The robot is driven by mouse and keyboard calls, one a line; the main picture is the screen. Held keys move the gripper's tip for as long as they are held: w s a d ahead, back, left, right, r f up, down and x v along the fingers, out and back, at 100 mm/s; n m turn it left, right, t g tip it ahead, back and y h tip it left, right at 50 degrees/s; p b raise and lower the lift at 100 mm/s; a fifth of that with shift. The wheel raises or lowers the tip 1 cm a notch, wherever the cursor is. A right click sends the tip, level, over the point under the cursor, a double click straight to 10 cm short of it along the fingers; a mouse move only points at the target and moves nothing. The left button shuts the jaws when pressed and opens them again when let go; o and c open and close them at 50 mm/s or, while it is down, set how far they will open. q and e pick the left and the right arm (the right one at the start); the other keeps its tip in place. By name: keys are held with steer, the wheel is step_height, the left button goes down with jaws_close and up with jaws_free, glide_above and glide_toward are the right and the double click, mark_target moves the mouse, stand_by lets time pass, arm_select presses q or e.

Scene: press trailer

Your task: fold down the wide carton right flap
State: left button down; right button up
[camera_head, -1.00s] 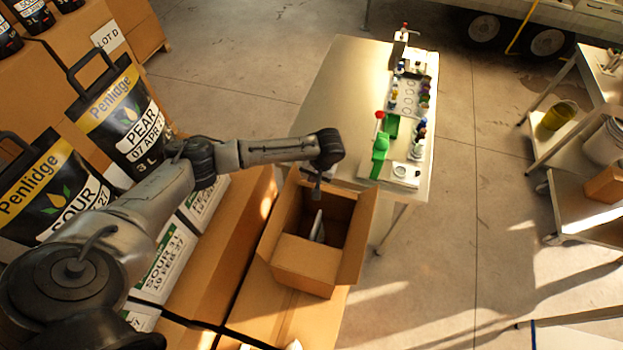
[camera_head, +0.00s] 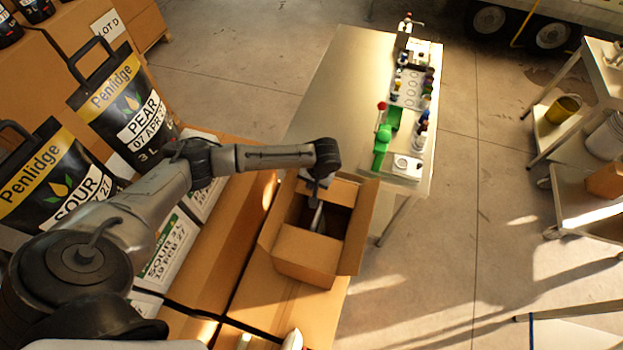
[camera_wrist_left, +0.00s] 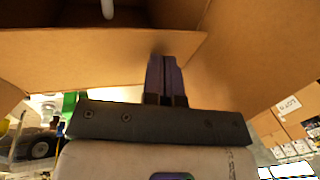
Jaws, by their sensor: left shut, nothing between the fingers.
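The open brown carton (camera_head: 304,271) stands on larger boxes in the middle of the head view. Its near flap (camera_head: 308,247) lies inward across part of the opening, and its far flap (camera_head: 343,191) also leans inward. The flap on the picture's right (camera_head: 359,232) stands up and outward. A pale item (camera_head: 316,217) is inside. My left gripper (camera_head: 313,184) is shut and empty at the far edge of the carton. In the left wrist view its fingers (camera_wrist_left: 164,78) are close against a brown flap (camera_wrist_left: 105,55); contact cannot be told. My right gripper is not in view.
A steel table (camera_head: 330,90) with bottles and green parts stands behind the carton. Black labelled Penlidge containers (camera_head: 125,110) stand on boxes at left. A shelf cart (camera_head: 570,150) is at right. The floor right of the carton is clear.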

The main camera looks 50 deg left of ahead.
arm_select(q)
steer(key=shift+f, duration=0.15)
steer(key=shift+b+x, duration=0.3)
steer(key=shift+x, duration=0.5)
steer(key=shift+w+d, duration=0.15)
steer(key=shift+r, duration=0.5)
steer(key=s+a+v, duration=0.1)
steer(key=a+v, duration=0.1)
steer(key=v, duration=1.1)
steer(key=shift+s+a+r+p, duration=0.3)
steer(key=shift+s+a+r, duration=0.05)
steer(key=shift+r, duration=0.2)
